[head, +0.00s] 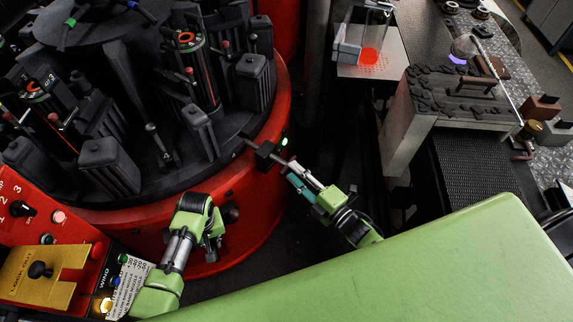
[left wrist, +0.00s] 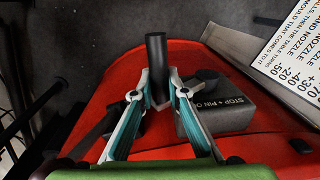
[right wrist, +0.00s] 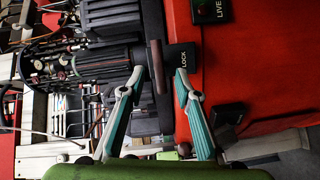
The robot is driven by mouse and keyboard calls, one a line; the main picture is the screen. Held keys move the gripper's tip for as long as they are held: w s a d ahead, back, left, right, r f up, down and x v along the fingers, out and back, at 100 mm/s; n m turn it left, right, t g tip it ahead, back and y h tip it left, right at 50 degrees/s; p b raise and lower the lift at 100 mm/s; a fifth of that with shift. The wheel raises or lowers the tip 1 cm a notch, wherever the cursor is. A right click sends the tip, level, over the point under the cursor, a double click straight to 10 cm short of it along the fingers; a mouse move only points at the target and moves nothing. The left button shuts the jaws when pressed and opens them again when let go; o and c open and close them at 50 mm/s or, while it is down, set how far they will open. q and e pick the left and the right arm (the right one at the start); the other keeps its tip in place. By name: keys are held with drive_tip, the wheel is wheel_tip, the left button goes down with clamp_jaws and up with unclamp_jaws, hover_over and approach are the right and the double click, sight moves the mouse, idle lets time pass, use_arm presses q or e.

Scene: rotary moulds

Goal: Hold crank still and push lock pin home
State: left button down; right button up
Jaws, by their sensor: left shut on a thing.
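My left gripper (head: 211,230) is at the front of the red drum. In the left wrist view, its fingers (left wrist: 165,92) are closed on the upright black crank handle (left wrist: 156,55). In the head view the gripper mostly hides the crank. My right gripper (head: 291,172) is at the drum's right rim. In the right wrist view its fingers (right wrist: 161,76) stand apart on both sides of the dark brown lock pin handle (right wrist: 157,66). Gaps show between fingers and handle. The pin lies beside the black block marked LOCK (right wrist: 183,57); its depth there cannot be told.
A grey STOP + PIN block (left wrist: 217,108) sits right of the crank. The turntable (head: 150,185) carries several black moulds. A red control panel (head: 30,190) is at the left. A bench with a tray (head: 395,65) stands right. My green body covers the lower right.

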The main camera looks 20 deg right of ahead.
drive_tip(key=v, duration=0.6)
idle(0.3)
use_arm(q)
drive_tip(key=c, duration=1.9)
unclamp_jaws()
wheel_tip(320, 180, up, 12)
drive_tip(key=shift+d, duration=0.45)
